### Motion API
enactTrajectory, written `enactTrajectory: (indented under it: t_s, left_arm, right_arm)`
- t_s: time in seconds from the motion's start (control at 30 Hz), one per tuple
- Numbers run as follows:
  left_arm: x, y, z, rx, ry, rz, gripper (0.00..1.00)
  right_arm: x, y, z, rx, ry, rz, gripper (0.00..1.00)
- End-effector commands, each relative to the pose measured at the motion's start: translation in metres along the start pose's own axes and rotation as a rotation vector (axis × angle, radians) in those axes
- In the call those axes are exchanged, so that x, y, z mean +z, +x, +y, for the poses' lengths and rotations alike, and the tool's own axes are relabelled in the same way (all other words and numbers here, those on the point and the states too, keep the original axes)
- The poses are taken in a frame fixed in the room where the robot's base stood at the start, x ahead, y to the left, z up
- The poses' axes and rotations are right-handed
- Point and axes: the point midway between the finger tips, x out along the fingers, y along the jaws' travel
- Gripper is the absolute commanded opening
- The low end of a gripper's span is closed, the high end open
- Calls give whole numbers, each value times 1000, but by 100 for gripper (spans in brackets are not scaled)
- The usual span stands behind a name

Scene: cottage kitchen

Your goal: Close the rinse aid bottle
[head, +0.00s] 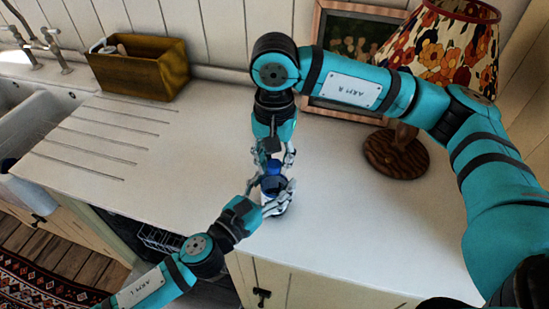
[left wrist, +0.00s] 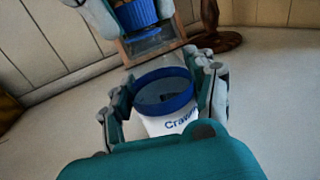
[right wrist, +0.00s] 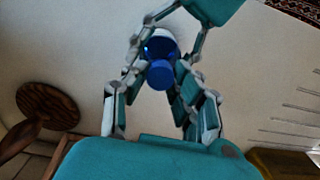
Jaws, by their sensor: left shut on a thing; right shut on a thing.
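The rinse aid bottle (left wrist: 166,124) is white with a wide blue rim, and dark lettering partly shows in the left wrist view. It stands upright near the counter's front edge in the head view (head: 273,186). My left gripper (head: 274,196) is shut around it. The blue cap (left wrist: 137,14) is in my right gripper (head: 272,162), which points down from above. In the left wrist view, the cap is above the bottle's open top with a gap between them. The right wrist view shows the cap (right wrist: 160,74) in front of the bottle, which is partly hidden.
A lamp with a wooden base (head: 397,155) and floral shade (head: 446,45) stands at the back right. A framed picture (head: 340,40) leans against the wall. A wooden box (head: 140,72) and sink (head: 28,100) are left. The counter (head: 350,235) is otherwise clear.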

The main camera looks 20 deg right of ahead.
Motion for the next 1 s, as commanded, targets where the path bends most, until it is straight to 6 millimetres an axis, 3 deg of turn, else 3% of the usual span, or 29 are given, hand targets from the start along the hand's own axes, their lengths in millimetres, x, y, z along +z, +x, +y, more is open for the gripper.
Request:
enactTrajectory:
  t_s: [0.17,0.8,0.9,1.0]
  left_arm:
    - [0,0,-1,-1,1,0,0]
    - [0,0,-1,-2,1,0,0]
    - [0,0,-1,-3,1,0,0]
    - [0,0,-1,-3,1,0,0]
  right_arm:
    - [0,0,0,-1,352,0,0]
    - [0,1,-1,-3,1980,-3,0]
    - [-1,1,-1,-4,2097,-4,0]
    - [-1,1,-1,-5,2090,-4,0]
